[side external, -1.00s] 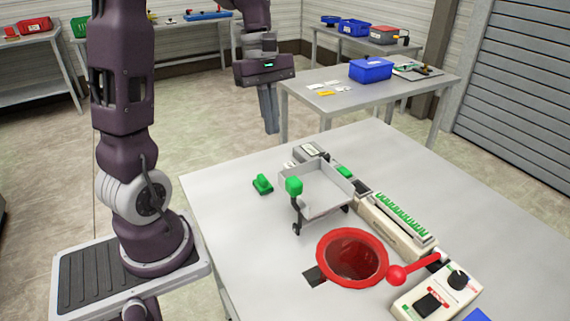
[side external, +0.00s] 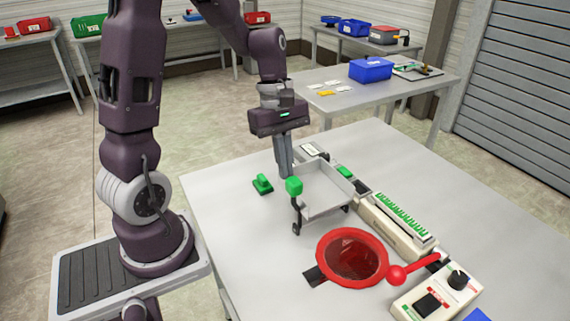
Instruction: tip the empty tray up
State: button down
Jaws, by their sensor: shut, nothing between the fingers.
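The tray (side external: 326,206) is a shallow light-grey box with low walls on the white table, with an empty floor. Part of the tray's left wall is hidden behind the fingers and the knob.
A green part (side external: 262,184) lies left of the tray. A red funnel-like ring (side external: 352,257) is in front. A rail of green pieces (side external: 399,216) and a control box (side external: 437,294) with a red-knobbed lever (side external: 397,275) stand to the right. The table's left part (side external: 225,190) is mostly clear.

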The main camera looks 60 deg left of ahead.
jog(key=shift+d, duration=0.1)
jog(key=d+f+y, duration=0.4)
jog(key=d+y, duration=0.3)
jog(key=d, duration=0.8)
jog(key=shift+s+f+y, duration=0.15)
jog(key=shift+y, duration=0.25)
jog(key=shift+d, duration=0.1)
jog(key=a+r+v, duration=0.1)
jog(key=a+v, duration=0.1)
jog(key=v, duration=1)
